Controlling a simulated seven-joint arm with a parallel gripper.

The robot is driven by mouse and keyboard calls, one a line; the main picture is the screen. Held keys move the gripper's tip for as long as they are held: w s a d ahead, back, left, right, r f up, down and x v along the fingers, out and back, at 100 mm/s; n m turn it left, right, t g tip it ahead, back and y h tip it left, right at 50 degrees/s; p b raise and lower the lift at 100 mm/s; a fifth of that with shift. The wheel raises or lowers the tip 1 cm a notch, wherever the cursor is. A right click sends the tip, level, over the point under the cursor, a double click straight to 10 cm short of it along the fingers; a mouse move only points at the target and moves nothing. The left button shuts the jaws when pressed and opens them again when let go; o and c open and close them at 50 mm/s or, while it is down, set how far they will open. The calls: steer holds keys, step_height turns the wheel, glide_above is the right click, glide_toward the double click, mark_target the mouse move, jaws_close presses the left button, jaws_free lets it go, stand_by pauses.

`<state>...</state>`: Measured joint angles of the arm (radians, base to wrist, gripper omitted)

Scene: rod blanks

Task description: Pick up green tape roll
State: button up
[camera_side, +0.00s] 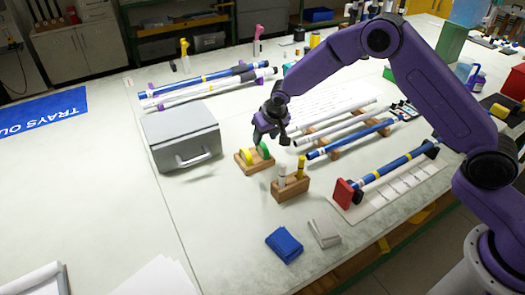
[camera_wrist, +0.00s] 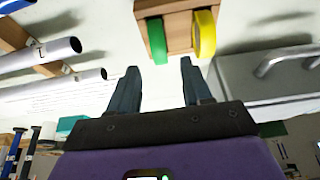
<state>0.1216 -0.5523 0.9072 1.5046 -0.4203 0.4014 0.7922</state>
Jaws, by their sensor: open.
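The green tape roll (camera_side: 264,150) stands on edge in a small wooden holder (camera_side: 255,166), beside a yellow tape roll (camera_side: 245,156). In the wrist view the green roll (camera_wrist: 157,40) shows at the top, with the yellow roll (camera_wrist: 204,34) to its right. My gripper (camera_side: 271,140) is open and empty, just above the holder. In the wrist view its fingertips (camera_wrist: 160,66) are spread, with the green roll beyond them and lined up with the gap between them. The lower part of the green roll is hidden in the holder.
A grey case (camera_side: 182,135) stands left of the holder. A wooden block with two upright markers (camera_side: 291,187) stands close in front. White and blue rods on wooden racks (camera_side: 340,130) lie to the right. Blue cloth (camera_side: 284,244) lies near the front edge.

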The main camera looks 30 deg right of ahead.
mark_target(262, 143)
steer(key=shift+x, duration=2.6)
steer(key=shift+w, duration=0.1)
jaws_close()
